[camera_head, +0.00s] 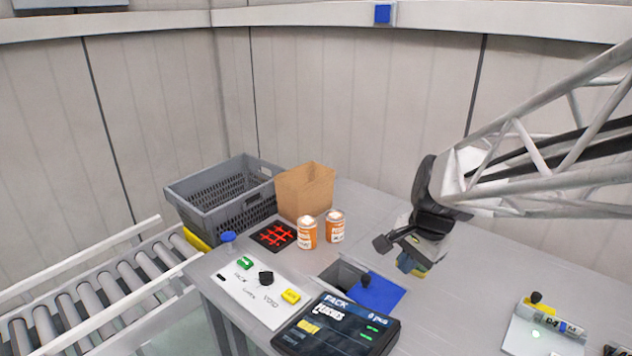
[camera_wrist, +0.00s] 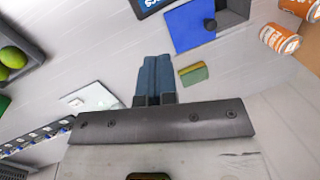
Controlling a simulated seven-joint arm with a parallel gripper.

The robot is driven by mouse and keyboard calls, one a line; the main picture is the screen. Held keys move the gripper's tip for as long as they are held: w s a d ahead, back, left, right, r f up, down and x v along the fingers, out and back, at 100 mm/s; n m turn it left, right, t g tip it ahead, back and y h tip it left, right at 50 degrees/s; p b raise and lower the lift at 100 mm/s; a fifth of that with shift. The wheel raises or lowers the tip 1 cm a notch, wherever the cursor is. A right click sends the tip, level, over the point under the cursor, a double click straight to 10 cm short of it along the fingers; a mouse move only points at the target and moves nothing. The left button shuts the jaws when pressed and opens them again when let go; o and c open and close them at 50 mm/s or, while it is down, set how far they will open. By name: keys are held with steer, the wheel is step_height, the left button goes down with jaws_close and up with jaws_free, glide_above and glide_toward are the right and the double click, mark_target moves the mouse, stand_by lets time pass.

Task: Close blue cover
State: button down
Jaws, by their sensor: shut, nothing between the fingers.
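The blue cover (camera_head: 380,295) is a flat square panel on the grey table, with a dark round knob (camera_head: 366,280) near its left edge. To its left, a dark grey recess (camera_head: 342,275) is open at the top. In the wrist view the blue cover (camera_wrist: 186,30) lies beside the recess (camera_wrist: 234,12), with the knob at the shared edge. My gripper (camera_head: 406,264) is above the table to the right of the cover, apart from it. Its blue fingers (camera_wrist: 153,70) are together and empty in the wrist view.
A green and yellow sponge (camera_wrist: 193,74) lies close to the fingers. Two orange cans (camera_head: 307,233) (camera_head: 335,226) stand behind the recess. A black case (camera_head: 335,328) is in front of it. A white board with markers (camera_head: 540,335) lies at right.

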steer(key=w+d+f+m+y, duration=0.1)
steer(key=w+d+f+m, duration=0.2)
steer(key=w+f+m, duration=0.1)
steer(key=w+d+f+m, duration=0.4)
steer(key=w+m, duration=0.2)
steer(key=w, duration=0.3)
steer(key=shift+w+d+f+m+y, duration=0.2)
steer(key=shift+f+m+y, duration=0.1)
steer(key=shift+f+y, duration=0.1)
steer(key=shift+f, duration=0.1)
glide_toward(370, 286)
steer(key=f, duration=0.1)
steer(key=d+f, duration=0.1)
steer(key=f, duration=0.2)
steer(key=shift+s+d, duration=0.2)
steer(key=shift+s, duration=0.05)
steer(key=shift+w+a+f, duration=0.1)
steer(key=shift+w+a, duration=0.1)
steer(key=shift+a, duration=0.45)
steer(key=shift+w+a, duration=0.2)
steer(key=shift+a, duration=0.45)
steer(key=shift+w+a, duration=0.1)
